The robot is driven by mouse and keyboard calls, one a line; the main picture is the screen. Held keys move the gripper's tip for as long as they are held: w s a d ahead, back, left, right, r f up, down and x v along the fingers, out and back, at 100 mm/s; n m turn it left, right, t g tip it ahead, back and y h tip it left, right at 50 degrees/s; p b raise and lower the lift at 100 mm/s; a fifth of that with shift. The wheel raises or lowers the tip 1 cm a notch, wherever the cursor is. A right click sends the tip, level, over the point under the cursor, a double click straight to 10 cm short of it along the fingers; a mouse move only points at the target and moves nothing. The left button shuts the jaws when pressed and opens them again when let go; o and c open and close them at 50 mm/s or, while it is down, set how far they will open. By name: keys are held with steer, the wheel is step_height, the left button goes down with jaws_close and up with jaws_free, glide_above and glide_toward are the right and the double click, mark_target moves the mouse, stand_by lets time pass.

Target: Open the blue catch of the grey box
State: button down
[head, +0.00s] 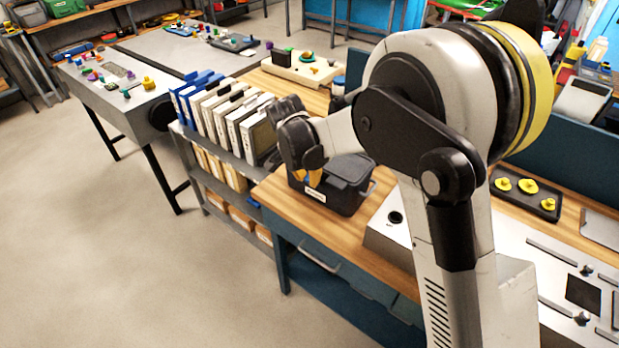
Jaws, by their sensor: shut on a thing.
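A dark grey box (340,200) with a lid and a side handle stands on the wooden bench top, with a pale label on its front. My gripper (305,168) points down at the front upper edge of the box, on its left side. It is shut on a small orange-yellow piece (314,178) at the box front, which looks like a catch. I see no blue catch on this box. The gripper hides part of the box front, and the lid looks down.
Upright binders (225,115) stand on a shelf just left of the box. A grey panel box (390,225) stands to its right. A black tray with yellow knobs (525,190) lies further right. A cream block (300,66) stands behind.

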steer(key=f+t+h+b, duration=0.1)
steer(key=t+h+b, duration=0.1)
steer(key=b, duration=0.3)
steer(key=s+a+f+t+h+b, duration=0.1)
steer(key=f+t+h+b, duration=0.1)
steer(key=t+b, duration=0.2)
steer(key=s+f+t+h+b, duration=0.1)
steer(key=f+t+h+b, duration=0.1)
steer(key=b, duration=0.4)
steer(key=shift+a+t+h, duration=0.25)
steer(key=shift+t+h, duration=0.25)
steer(key=shift+t, duration=0.3)
steer(key=c, duration=1.2)
jaws_free()
steer(key=v, duration=1.2)
steer(key=shift+f, duration=0.1)
